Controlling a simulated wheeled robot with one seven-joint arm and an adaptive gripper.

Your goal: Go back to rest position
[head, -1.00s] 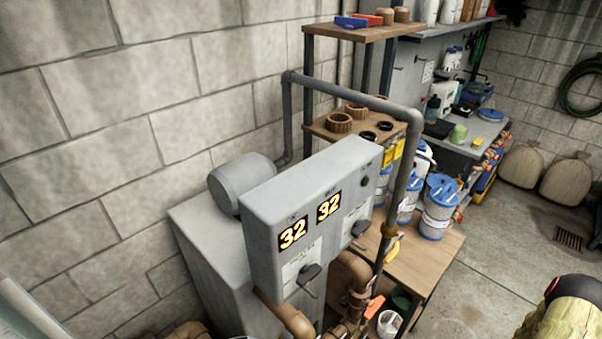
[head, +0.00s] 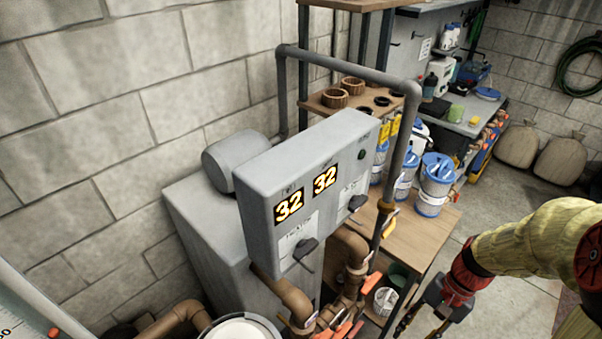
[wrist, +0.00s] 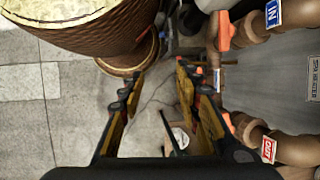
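My gripper (head: 425,318) hangs at the lower right of the head view, on my yellow-sleeved arm with red joints. It points down, to the right of the brown pipes. In the wrist view my gripper (wrist: 155,95) shows two black and yellow fingers spread apart. Only floor and clutter show between them, and no held object is visible. The grey heater unit (head: 255,185) with two displays reading 32 stands left of my gripper, apart from it.
Brown pipes with orange handles (head: 345,328) run close left of my gripper. A wooden shelf (head: 425,235) with blue-lidded tubs (head: 437,170) is behind. A large brown ribbed cylinder (wrist: 95,40) is near the fingers at upper left. Bare floor (head: 515,305) lies at right.

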